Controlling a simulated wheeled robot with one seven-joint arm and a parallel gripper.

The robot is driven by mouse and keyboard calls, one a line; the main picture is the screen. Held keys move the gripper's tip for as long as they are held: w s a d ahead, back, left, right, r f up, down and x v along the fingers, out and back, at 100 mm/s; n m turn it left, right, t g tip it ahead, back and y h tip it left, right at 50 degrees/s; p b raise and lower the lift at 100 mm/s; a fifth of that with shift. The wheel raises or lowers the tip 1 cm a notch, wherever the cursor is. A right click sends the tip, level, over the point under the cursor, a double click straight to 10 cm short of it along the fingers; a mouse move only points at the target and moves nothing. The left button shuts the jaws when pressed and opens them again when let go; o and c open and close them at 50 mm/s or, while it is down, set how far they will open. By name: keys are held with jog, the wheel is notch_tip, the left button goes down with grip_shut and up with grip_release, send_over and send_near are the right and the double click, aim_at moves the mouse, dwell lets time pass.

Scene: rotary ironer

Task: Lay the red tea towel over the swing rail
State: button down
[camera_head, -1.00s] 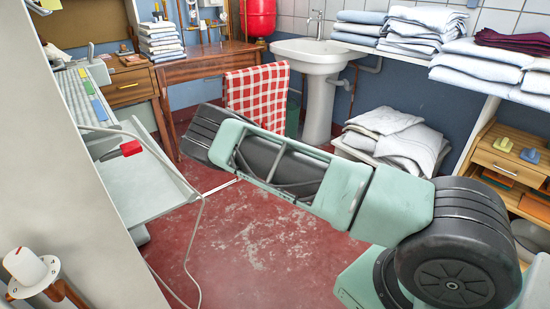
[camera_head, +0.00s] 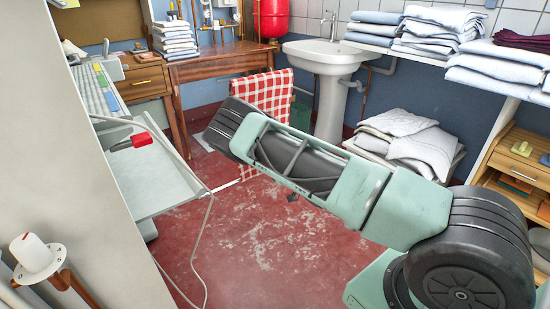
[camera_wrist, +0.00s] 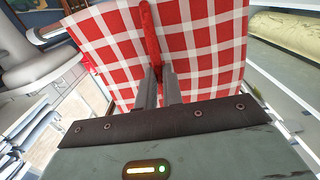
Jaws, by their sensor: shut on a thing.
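The red and white checked tea towel (camera_head: 268,92) hangs open in front of the wooden desk and beside the sink, beyond my arm. In the wrist view the towel (camera_wrist: 205,45) spreads across the top. My gripper (camera_wrist: 157,74) is shut on it, with a narrow red fold standing up between the fingertips. In the head view my forearm hides the gripper and the towel's lower part.
The sink (camera_head: 322,56) is at the back. Folded linen (camera_head: 410,140) lies low at right. The red floor (camera_head: 250,240) in the middle is clear.

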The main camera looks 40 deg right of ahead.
notch_tip(320, 180, down, 34)
jog(key=b, duration=2)
jog(key=shift+r, duration=0.25)
dwell(0.4)
jog(key=shift+f+b, duration=0.35)
jog(key=shift+b, duration=0.05)
dwell(0.5)
jog(key=c, duration=1.5)
grip_release()
jog(key=shift+s, duration=0.1)
